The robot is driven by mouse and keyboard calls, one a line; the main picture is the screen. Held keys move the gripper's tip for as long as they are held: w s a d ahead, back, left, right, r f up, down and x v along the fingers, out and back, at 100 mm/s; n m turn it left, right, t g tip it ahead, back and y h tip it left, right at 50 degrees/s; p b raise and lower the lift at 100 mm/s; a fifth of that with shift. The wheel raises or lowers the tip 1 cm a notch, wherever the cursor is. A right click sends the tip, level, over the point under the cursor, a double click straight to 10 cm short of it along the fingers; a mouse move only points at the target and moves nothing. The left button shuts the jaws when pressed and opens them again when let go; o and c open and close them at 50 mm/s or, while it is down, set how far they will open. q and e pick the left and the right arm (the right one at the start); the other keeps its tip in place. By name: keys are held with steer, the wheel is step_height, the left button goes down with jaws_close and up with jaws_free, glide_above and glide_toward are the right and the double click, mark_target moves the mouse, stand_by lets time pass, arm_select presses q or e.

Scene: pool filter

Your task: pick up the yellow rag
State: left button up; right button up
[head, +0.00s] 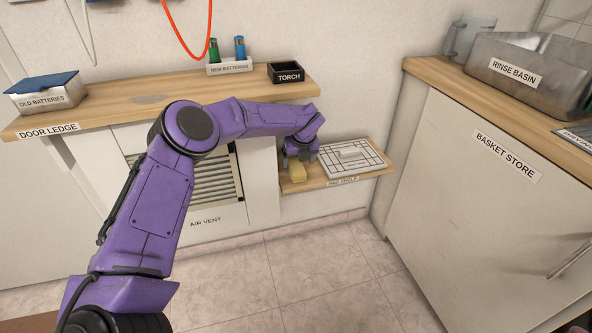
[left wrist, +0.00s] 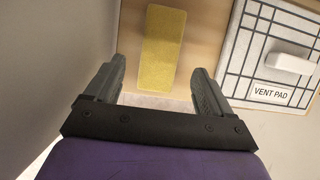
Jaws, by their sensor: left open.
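The yellow rag (head: 297,172) is a small folded block lying on the low wooden pad shelf (head: 318,183), near its left end. In the left wrist view the rag (left wrist: 162,47) is a yellow rectangle just beyond the fingertips, lined up with the gap between them. My left gripper (head: 300,153) is at the rag, partly hiding it in the head view. In the left wrist view the gripper (left wrist: 161,80) is open, with one finger on each side of the gap and nothing held. I cannot tell its exact height above the shelf.
A white gridded vent pad (head: 352,158) lies right of the rag on the same shelf. The door ledge (head: 110,110) above holds an old batteries box (head: 48,97), a new batteries holder (head: 230,68) and a torch box (head: 286,73). The basket store cabinet (head: 480,190) stands at right.

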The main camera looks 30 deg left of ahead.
mark_target(296, 166)
arm_select(q)
steer(key=x, duration=0.5)
steer(key=shift+w+a+b, duration=0.15)
steer(key=shift+a+b, duration=0.1)
steer(key=shift+b, duration=0.15)
steer(key=c, duration=1)
steer(key=shift+c, duration=0.2)
steer(key=shift+r, duration=0.55)
step_height(296, 166, up, 3)
steer(key=shift+f+p, duration=0.1)
steer(key=shift+p, duration=0.25)
steer(key=s+d, duration=1.2)
steer(key=d, duration=0.1)
steer(key=shift+d+f, duration=0.2)
steer(key=shift+d, duration=0.2)
